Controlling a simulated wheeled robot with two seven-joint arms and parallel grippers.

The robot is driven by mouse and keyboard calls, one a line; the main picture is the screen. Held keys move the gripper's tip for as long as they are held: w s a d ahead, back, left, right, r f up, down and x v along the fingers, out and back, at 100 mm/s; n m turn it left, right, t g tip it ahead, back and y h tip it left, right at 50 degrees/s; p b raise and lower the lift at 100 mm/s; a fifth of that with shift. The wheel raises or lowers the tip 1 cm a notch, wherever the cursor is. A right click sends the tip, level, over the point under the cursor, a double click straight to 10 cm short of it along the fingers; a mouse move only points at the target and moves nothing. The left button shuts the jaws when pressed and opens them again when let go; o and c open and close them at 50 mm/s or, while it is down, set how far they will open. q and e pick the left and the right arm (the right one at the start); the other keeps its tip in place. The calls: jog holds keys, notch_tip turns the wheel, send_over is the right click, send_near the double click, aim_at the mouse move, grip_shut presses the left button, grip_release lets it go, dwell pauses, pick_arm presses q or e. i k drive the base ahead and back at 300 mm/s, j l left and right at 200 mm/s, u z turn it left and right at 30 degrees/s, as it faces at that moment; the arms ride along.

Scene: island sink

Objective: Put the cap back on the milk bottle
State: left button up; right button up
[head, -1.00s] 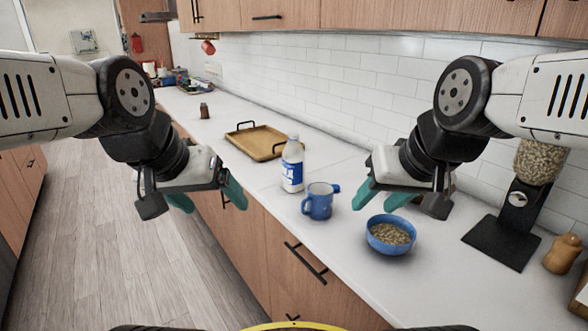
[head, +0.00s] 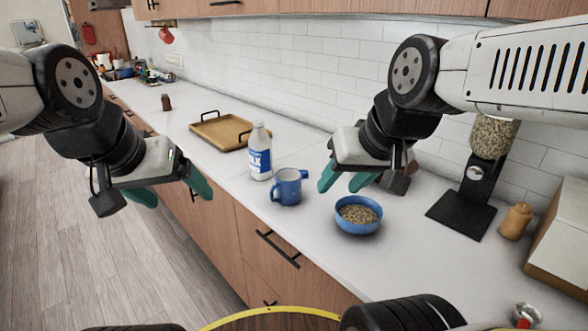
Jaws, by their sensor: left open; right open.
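The milk bottle (head: 260,158), white with a blue label, stands upright on the counter in the head view. Its top looks pale; I cannot tell whether a cap sits on it, and no separate cap can be made out. My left gripper (head: 172,190) is open and empty, left of the bottle and in front of the counter edge. My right gripper (head: 338,187) is open and empty, right of the bottle and the blue mug, showing just above the blue bowl. Neither gripper touches the bottle.
A blue mug (head: 287,188) stands just right of the bottle. A blue bowl (head: 358,226) of grain is nearer the front edge. A wooden tray (head: 216,135) lies behind the bottle. A black-based dispenser (head: 462,213) and a small tan bottle (head: 516,221) stand at right.

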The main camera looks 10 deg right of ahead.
aim_at(260, 142)
jog(key=i+j+z, duration=0.35)
jog(key=j, duration=0.25)
jog(key=i+j+z, duration=0.15)
jog(key=i+j, duration=0.15)
jog(key=i+j+z, duration=0.2)
jog(key=j, duration=0.2)
